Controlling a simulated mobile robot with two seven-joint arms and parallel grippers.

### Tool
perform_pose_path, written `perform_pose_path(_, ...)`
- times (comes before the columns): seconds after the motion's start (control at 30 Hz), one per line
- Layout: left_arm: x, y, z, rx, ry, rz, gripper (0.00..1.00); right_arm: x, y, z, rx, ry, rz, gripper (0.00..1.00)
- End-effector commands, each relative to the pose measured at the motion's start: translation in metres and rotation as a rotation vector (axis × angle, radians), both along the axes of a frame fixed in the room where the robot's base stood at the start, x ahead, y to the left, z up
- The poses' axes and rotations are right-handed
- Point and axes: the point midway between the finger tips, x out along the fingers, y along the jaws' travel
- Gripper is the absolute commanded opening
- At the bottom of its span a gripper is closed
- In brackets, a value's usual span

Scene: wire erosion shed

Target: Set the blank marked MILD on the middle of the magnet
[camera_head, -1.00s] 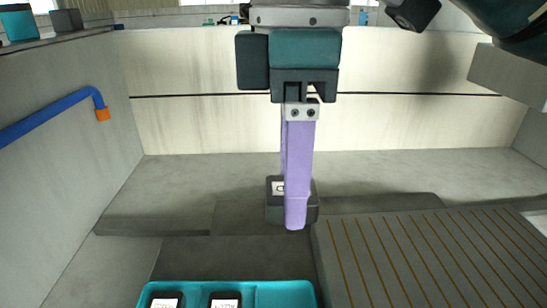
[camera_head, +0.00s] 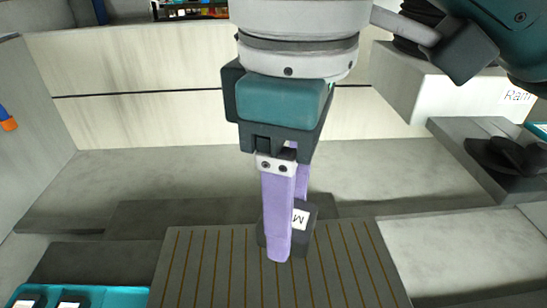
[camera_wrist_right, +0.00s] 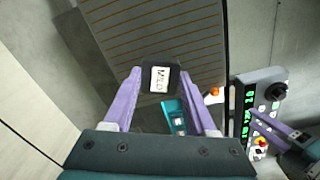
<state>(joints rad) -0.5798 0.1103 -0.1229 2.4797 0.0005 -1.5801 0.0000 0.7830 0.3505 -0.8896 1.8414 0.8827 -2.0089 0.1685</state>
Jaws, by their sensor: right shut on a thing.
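The blank marked MILD (camera_wrist_right: 173,84) is a dark block with a white label. It sits between the purple fingers of my right gripper (camera_wrist_right: 160,73), which is shut on it. In the head view the right gripper (camera_head: 285,250) points down, with the blank (camera_head: 308,222) partly hidden behind the near finger. The magnet (camera_head: 210,275) is a grey plate with brown lines; it also shows in the wrist view (camera_wrist_right: 165,25). The blank appears over the magnet's far part in the head view; its height is unclear. My left gripper (camera_wrist_right: 264,124) shows partly in the wrist view by a control panel.
A teal tray (camera_head: 135,296) with dark labelled blanks is at the lower left, beside the magnet. A control panel (camera_wrist_right: 262,95) with buttons shows in the wrist view. A pale wall (camera_head: 140,110) stands behind.

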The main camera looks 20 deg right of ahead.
Motion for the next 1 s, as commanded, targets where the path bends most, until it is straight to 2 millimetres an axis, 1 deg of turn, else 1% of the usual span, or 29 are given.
perform_pose_path(0.13, 0.000, 0.003, -0.019, 0.009, -0.001, -0.002, 0.50, -0.002, 0.001, -0.035, 0.003, 0.007, -0.005, 0.00)
perform_pose_path(0.17, 0.000, 0.003, -0.017, 0.010, -0.001, -0.002, 0.50, -0.002, 0.000, -0.040, 0.001, 0.007, -0.005, 0.00)
perform_pose_path(0.4, 0.000, 0.005, -0.025, 0.017, -0.001, -0.005, 0.50, -0.002, -0.001, -0.110, -0.002, 0.005, -0.005, 0.00)
perform_pose_path(0.5, 0.000, 0.005, -0.029, 0.017, -0.001, -0.005, 0.50, -0.001, -0.001, -0.134, -0.002, 0.005, -0.004, 0.00)
perform_pose_path(0.6, 0.000, 0.005, -0.032, 0.017, -0.001, -0.005, 0.50, -0.001, 0.000, -0.151, -0.001, 0.002, -0.003, 0.00)
perform_pose_path(0.77, 0.000, 0.005, -0.034, 0.016, 0.000, -0.005, 0.50, -0.001, 0.000, -0.163, 0.000, 0.001, -0.002, 0.00)
perform_pose_path(0.9, 0.000, 0.004, -0.040, 0.014, -0.001, -0.004, 0.50, -0.001, 0.000, -0.185, -0.002, 0.003, -0.003, 0.00)
perform_pose_path(1.0, 0.000, 0.003, -0.042, 0.011, -0.001, -0.003, 0.50, -0.001, 0.000, -0.196, -0.001, 0.001, -0.002, 0.00)
